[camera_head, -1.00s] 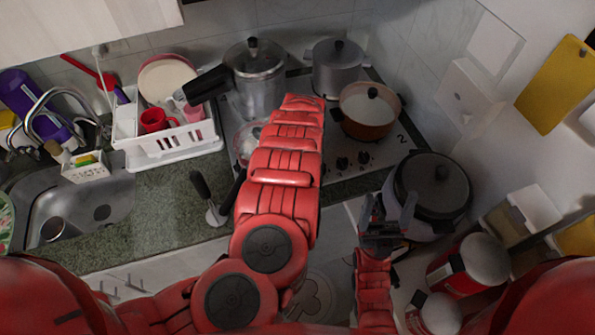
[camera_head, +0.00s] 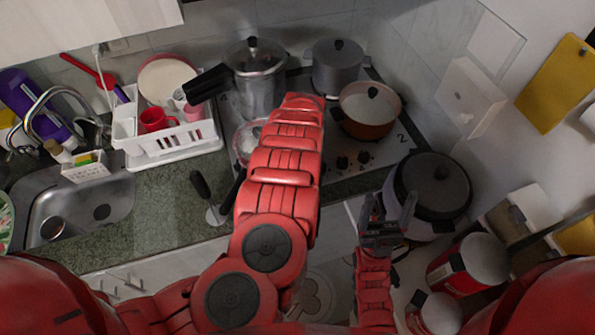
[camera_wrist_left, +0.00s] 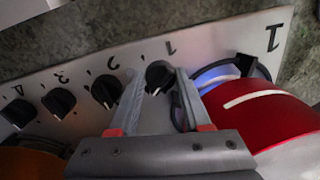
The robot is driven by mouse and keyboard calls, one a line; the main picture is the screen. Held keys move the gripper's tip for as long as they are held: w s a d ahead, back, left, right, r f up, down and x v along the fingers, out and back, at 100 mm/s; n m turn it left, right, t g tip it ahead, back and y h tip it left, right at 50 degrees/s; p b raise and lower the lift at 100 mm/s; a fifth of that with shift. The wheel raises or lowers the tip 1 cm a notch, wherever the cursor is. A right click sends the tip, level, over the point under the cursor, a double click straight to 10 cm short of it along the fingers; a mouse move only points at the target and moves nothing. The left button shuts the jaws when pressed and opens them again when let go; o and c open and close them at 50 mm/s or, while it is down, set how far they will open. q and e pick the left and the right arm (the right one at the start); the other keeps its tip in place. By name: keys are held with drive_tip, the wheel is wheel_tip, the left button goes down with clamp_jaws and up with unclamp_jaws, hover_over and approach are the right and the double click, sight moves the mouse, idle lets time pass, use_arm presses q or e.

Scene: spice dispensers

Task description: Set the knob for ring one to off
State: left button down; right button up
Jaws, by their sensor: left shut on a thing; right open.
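The black knob for ring one (camera_wrist_left: 158,77) is on the stove's light front panel, beside a printed 1. In the left wrist view my left gripper (camera_wrist_left: 159,80) has its two fingers on either side of this knob and is shut on it. The knob's pointer direction is hard to read. In the head view my left arm hides this knob and the left gripper. My right gripper (camera_head: 388,206) is open and empty, low in front of the grey-lidded pot at the right.
Several other black knobs (camera_wrist_left: 58,102) line the panel. A red round vessel (camera_wrist_left: 262,115) is close to the left gripper. An orange pot (camera_head: 369,118), a pressure cooker (camera_head: 257,88) and a grey pot (camera_head: 338,68) are on the stove. The lidded pot (camera_head: 430,190) is beside the right gripper.

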use_arm(q)
drive_tip(key=n+b, duration=0.1)
drive_tip(key=n, duration=0.3)
drive_tip(key=shift+f+n, duration=0.1)
drive_tip(key=shift+n, duration=0.2)
drive_tip(key=shift+n+b, duration=0.5)
drive_tip(key=shift+n, duration=1.8)
drive_tip(key=shift+c, duration=1.8)
unclamp_jaws()
drive_tip(key=shift+w, duration=0.1)
